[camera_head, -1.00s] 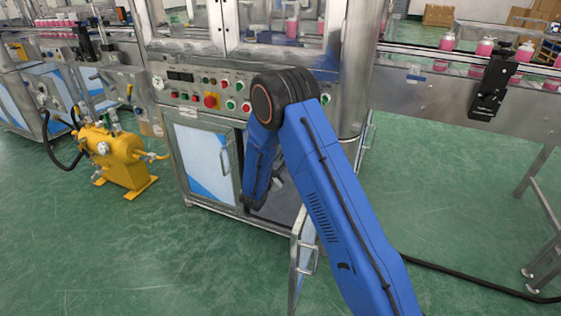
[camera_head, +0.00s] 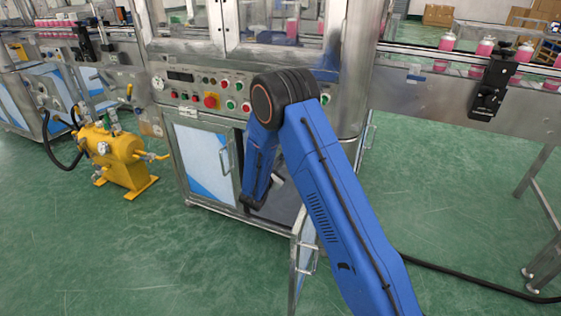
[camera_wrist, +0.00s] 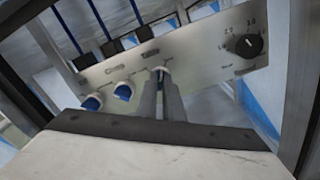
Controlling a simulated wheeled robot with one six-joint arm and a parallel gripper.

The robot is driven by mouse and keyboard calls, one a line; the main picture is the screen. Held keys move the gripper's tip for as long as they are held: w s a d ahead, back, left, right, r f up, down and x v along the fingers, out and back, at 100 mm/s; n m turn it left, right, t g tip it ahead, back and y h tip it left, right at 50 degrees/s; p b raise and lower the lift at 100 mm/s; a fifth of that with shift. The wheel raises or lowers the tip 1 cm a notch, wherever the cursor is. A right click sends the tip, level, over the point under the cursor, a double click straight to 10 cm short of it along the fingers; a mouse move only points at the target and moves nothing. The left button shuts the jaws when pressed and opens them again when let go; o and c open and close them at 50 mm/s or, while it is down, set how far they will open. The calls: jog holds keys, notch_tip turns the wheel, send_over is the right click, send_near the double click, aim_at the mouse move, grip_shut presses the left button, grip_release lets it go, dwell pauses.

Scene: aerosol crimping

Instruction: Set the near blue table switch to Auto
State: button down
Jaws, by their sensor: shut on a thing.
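In the wrist view a tilted metal panel (camera_wrist: 200,62) carries a row of switches. Two blue knobs with white collars show on it, one at the left (camera_wrist: 92,102) and one beside it (camera_wrist: 123,91). My gripper (camera_wrist: 161,76) is at the third place in this row, its narrow fingers shut on a switch (camera_wrist: 160,69). Only a pale bit of that switch shows between the fingertips, so its setting cannot be read. In the head view my gripper is hidden in the open cabinet, behind my blue arm.
A black dial (camera_wrist: 248,45) with numbers sits on the panel's right part. The open cabinet door (camera_head: 304,258) stands close to my arm. A closed door (camera_head: 203,160) is at the left. A yellow pump unit (camera_head: 122,158) stands on the green floor, which is otherwise mostly clear.

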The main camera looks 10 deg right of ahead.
jog(key=n, duration=1.1)
jog(key=shift+n, duration=2)
jog(key=c, duration=1.9)
grip_release()
jog(key=shift+a, duration=0.1)
jog(key=shift+s, duration=0.1)
jog(key=v, duration=1.7)
